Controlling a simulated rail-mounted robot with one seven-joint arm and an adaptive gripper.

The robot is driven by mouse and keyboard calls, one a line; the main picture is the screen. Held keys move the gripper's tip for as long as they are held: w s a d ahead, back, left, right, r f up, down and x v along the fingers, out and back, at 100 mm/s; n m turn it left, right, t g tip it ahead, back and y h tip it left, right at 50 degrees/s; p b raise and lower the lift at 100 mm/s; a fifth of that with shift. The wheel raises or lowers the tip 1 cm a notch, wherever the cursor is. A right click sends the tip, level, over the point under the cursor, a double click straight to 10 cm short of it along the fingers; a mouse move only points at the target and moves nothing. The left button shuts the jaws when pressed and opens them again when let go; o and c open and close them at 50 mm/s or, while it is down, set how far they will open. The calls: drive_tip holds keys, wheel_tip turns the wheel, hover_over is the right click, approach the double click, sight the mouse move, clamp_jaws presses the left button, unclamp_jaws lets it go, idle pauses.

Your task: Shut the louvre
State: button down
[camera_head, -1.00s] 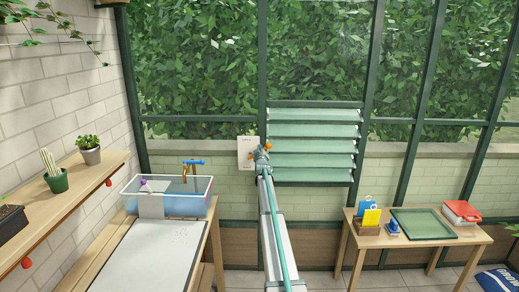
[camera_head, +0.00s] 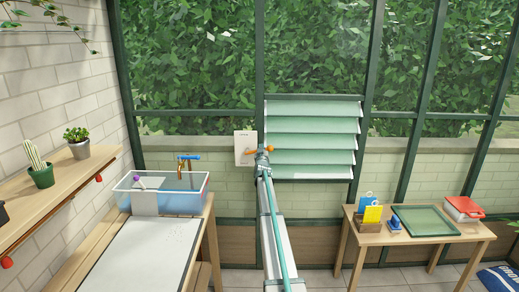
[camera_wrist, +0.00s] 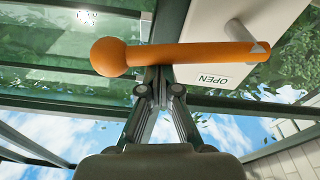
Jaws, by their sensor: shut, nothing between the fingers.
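The louvre (camera_head: 312,139) is set in the window wall, with pale green slats in a dark frame. In the head view its slats look broad and overlapping, tilted steeply, with little gap between them. Its orange lever (camera_wrist: 195,57) lies nearly level across the wrist view, with a round knob at the left end. The lever is mounted on a white plate (camera_head: 243,148), whose word OPEN shows in the wrist view. My gripper (camera_wrist: 158,74) is shut and empty, its fingertips right at the lever; I cannot tell whether they touch it.
A wooden table (camera_head: 365,238) with a green tray (camera_head: 424,221) stands below right of the louvre. The space before the louvre is clear apart from my arm.

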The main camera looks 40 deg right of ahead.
wheel_tip(320, 180, down, 7)
drive_tip(key=m+g+h, duration=0.1)
drive_tip(key=m, duration=1)
drive_tip(key=shift+f+g+b, duration=0.2)
drive_tip(key=shift+g+b, duration=0.2)
drive_tip(key=shift+s+f, duration=0.1)
drive_tip(key=s+a+r, duration=0.2)
drive_tip(key=s+a, duration=0.2)
drive_tip(key=s, duration=0.4)
drive_tip(key=shift+a+r, duration=0.2)
drive_tip(key=shift+s+m, duration=0.1)
drive_tip(key=shift+m, duration=0.2)
